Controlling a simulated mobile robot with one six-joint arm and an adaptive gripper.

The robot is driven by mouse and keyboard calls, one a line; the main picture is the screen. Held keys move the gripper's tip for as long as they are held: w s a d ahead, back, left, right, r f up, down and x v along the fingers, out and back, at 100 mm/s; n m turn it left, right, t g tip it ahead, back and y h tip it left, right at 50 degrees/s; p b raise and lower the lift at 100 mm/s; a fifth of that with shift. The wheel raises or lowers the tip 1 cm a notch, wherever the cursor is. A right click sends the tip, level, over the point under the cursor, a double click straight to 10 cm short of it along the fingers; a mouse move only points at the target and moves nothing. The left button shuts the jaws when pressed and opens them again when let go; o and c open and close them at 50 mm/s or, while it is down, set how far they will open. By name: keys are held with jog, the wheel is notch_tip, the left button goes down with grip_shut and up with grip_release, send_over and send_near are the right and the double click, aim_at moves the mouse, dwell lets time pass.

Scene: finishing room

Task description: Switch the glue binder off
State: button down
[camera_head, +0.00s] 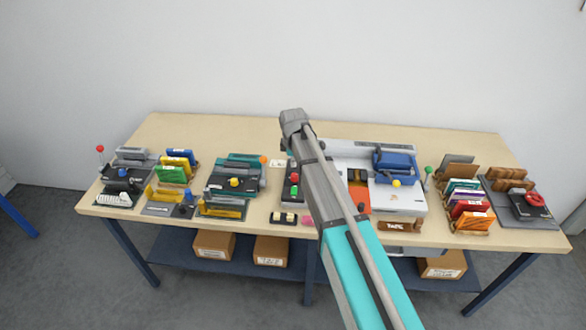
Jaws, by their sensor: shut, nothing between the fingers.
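A dark control box (294,193) with a red button (294,177) and a green button (295,190) is on the table, just left of my arm. To its right is a large white machine (409,199) with a blue clamp block (394,161) and a yellow knob (397,183). It may be the glue binder, but I cannot read a label. My arm crosses in front of the machine's left part and hides where it meets the box. I cannot make out my gripper; my arm's far end hides that area.
The wooden table (205,128) holds a black and grey punch (127,179), a teal machine (237,173) with a yellow knob, and racks of coloured booklets (467,190). A black device (528,206) with a red handle is at the right. Bare tabletop shows along the back left.

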aim_at(294, 188)
jog(key=shift+w+f+b, duration=0.25)
jog(key=shift+f+b, duration=1.95)
jog(key=shift+f, duration=0.05)
jog(key=shift+w+f+b, duration=0.3)
jog(key=shift+f+b, duration=1.9)
jog(key=shift+f, duration=0.05)
jog(key=shift+w+f+b, duration=0.25)
jog(key=shift+f+b, duration=1.95)
jog(key=shift+f, duration=0.05)
